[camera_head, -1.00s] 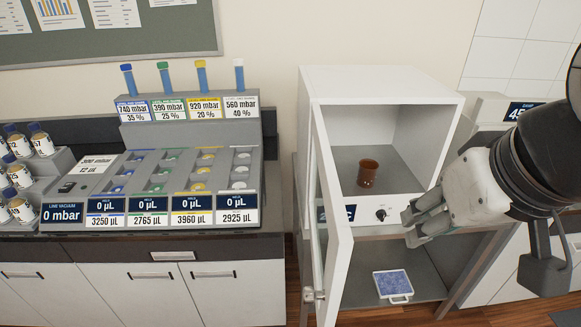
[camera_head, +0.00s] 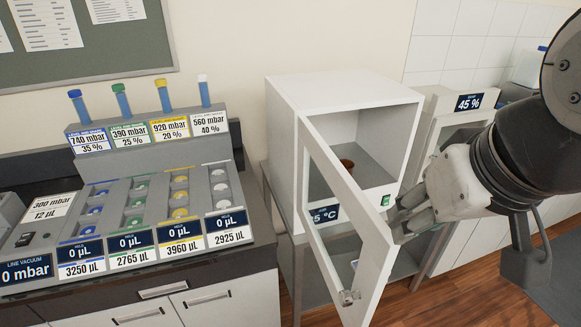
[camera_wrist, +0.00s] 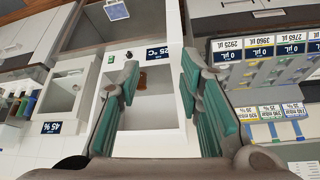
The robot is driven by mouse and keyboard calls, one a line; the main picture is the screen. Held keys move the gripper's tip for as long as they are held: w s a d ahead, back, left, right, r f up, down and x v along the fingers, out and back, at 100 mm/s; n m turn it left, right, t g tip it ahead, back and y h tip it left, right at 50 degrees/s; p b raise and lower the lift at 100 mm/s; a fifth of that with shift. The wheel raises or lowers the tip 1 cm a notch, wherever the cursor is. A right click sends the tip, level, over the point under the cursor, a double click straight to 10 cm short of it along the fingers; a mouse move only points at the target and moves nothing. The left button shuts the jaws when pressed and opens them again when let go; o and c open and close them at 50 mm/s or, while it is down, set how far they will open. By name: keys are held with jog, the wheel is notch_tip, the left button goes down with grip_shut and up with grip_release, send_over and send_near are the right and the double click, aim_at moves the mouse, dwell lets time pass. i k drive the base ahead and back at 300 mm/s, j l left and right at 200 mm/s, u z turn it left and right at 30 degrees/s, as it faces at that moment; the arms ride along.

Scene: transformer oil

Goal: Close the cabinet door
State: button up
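The white cabinet (camera_head: 350,92) stands in the middle of the head view with its front open. Its white-framed door (camera_head: 345,215) hangs from the left side and stands ajar, swung out toward me. My gripper (camera_head: 402,222) is just right of the door's free edge; whether it touches the edge is unclear. In the wrist view, my gripper (camera_wrist: 160,85) has its teal-padded fingers spread with nothing held between them. A white strip that looks like the door (camera_wrist: 175,60) shows near the right finger. A brown cup (camera_wrist: 143,80) is inside the cabinet, partly hidden in the head view.
A sample rack (camera_head: 160,195) with coloured wells and blue tubes stands on the counter at left. A second white unit with a 45 % display (camera_head: 468,102) is right of the cabinet. Wooden floor (camera_head: 455,297) is clear at lower right.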

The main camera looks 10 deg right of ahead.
aim_at(356, 307)
jog(key=k+j+z, duration=0.2)
jog(key=j, duration=0.25)
jog(key=j+z, duration=0.25)
jog(key=j, duration=0.25)
jog(key=k+j+z, duration=0.2)
jog(key=j, duration=0.2)
jog(key=k+j+z, duration=0.2)
jog(key=j, duration=0.2)
jog(key=k+j+z, duration=0.25)
jog(key=j, duration=0.15)
jog(key=k+j+z, duration=0.35)
jog(key=j, duration=0.2)
jog(key=k+j+z, duration=0.55)
jog(key=j, duration=0.15)
jog(key=i, duration=0.05)
